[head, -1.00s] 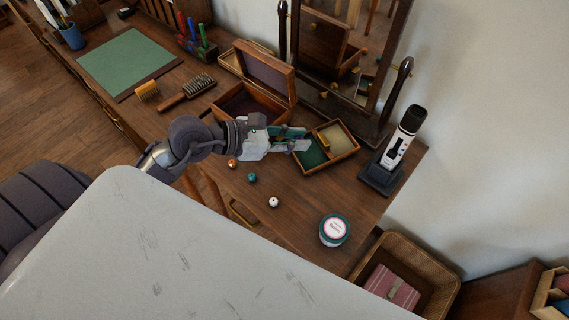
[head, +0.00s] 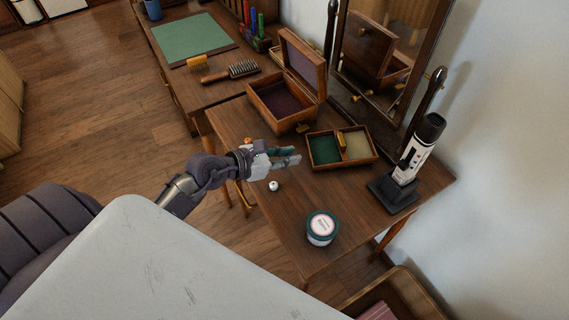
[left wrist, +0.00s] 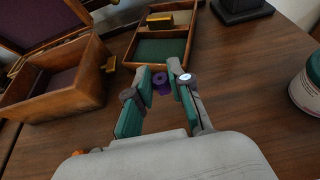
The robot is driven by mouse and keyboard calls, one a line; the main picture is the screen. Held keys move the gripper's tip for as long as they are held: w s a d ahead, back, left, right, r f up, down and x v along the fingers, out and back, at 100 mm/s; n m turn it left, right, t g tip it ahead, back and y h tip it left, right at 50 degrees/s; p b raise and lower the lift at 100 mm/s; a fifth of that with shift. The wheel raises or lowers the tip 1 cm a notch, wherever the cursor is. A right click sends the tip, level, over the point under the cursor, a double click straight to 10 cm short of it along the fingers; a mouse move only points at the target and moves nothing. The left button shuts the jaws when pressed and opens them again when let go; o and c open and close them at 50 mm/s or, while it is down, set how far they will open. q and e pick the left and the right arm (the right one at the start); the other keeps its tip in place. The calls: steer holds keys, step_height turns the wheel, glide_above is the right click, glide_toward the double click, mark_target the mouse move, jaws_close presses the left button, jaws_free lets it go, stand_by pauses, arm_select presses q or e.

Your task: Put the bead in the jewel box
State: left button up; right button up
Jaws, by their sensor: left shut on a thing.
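The jewel box (head: 283,112) is a wooden box with purple lining and its lid open; it also shows at the left of the left wrist view (left wrist: 60,100). My left gripper (head: 296,157) is in front of a small wooden tray, to the front of the box and apart from it. In the left wrist view my left gripper (left wrist: 160,78) is shut on a small purple bead (left wrist: 160,84) between its fingertips. The bead cannot be made out in the head view. An orange bead (head: 247,141) and a white bead (head: 273,186) lie on the table. My right gripper is not in view.
The two-compartment tray (head: 322,166), green and cream, sits just beyond the gripper. A black-and-white device on a stand (head: 415,150), a mirror (head: 378,55) and a teal-lidded jar (head: 321,228) stand around. Brush (head: 232,72) and green mat (head: 195,40) lie farther left.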

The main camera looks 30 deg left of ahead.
mark_target(284, 169)
arm_select(q)
steer(key=shift+w+a+f, duration=0.55)
steer(key=shift+a, duration=0.15)
steer(key=shift+a+f, duration=0.1)
steer(key=shift+f, duration=0.25)
steer(key=shift+f+b, duration=0.5)
steer(key=shift+f, duration=1.2)
steer(key=shift+f, duration=0.2)
steer(key=o, duration=0.8)
steer(key=shift+c, duration=0.2)
